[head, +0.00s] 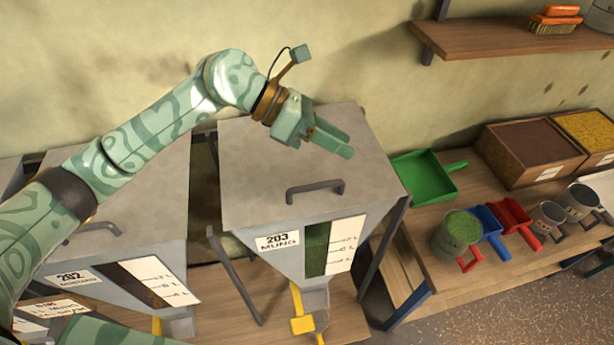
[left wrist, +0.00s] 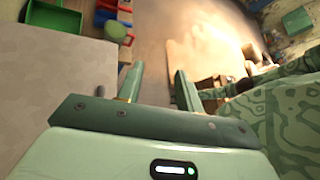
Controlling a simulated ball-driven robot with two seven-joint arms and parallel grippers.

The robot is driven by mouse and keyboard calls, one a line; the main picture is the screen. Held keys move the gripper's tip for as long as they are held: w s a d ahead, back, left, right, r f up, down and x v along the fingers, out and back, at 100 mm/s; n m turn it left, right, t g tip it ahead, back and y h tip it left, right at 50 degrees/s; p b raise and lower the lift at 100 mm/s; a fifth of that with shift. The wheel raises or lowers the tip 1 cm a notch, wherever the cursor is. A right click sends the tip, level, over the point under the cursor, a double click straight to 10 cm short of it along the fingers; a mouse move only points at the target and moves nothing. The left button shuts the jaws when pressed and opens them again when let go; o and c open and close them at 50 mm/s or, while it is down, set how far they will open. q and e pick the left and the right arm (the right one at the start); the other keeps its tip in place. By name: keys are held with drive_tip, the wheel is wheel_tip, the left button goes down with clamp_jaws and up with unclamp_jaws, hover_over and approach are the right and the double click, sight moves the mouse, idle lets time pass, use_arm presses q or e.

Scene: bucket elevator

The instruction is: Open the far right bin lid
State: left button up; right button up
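The far right bin (head: 290,254), labelled 203 Mung, has a flat grey lid (head: 250,175) with a dark bar handle (head: 315,190) near its front edge. The lid lies shut. My left gripper (head: 342,140) is above the back right part of this lid, beyond the handle, with nothing between its fingers. In the left wrist view its two fingers (left wrist: 158,84) stand apart. The grey surface of the lid (left wrist: 45,95) fills the left side of that view. I cannot make out my right gripper in either view.
Bin 202 (head: 130,262) stands left of the far right bin. A green scoop (head: 425,178) lies close to the right, on a wooden table with blue and red scoops, metal cups and grain boxes (head: 530,150). A wall shelf (head: 510,38) is at upper right.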

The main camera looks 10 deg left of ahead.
use_arm(q)
drive_tip(key=w+a+f+y, duration=0.1)
drive_tip(key=w+a+y, duration=0.3)
drive_tip(key=a+y, duration=0.55)
drive_tip(key=d+f+p, duration=0.1)
drive_tip(key=f, duration=0.3)
drive_tip(key=d+f+h+p, duration=0.1)
drive_tip(key=d+f, duration=0.1)
drive_tip(key=f, duration=0.3)
drive_tip(key=d+f+h+p, duration=0.1)
drive_tip(key=f+p, duration=0.1)
drive_tip(key=f, duration=0.3)
drive_tip(key=shift+s+d+f+n+h, duration=0.15)
drive_tip(key=shift+s+f+n+h, duration=0.1)
drive_tip(key=shift+n, duration=0.15)
drive_tip(key=shift+r, duration=0.1)
clamp_jaws()
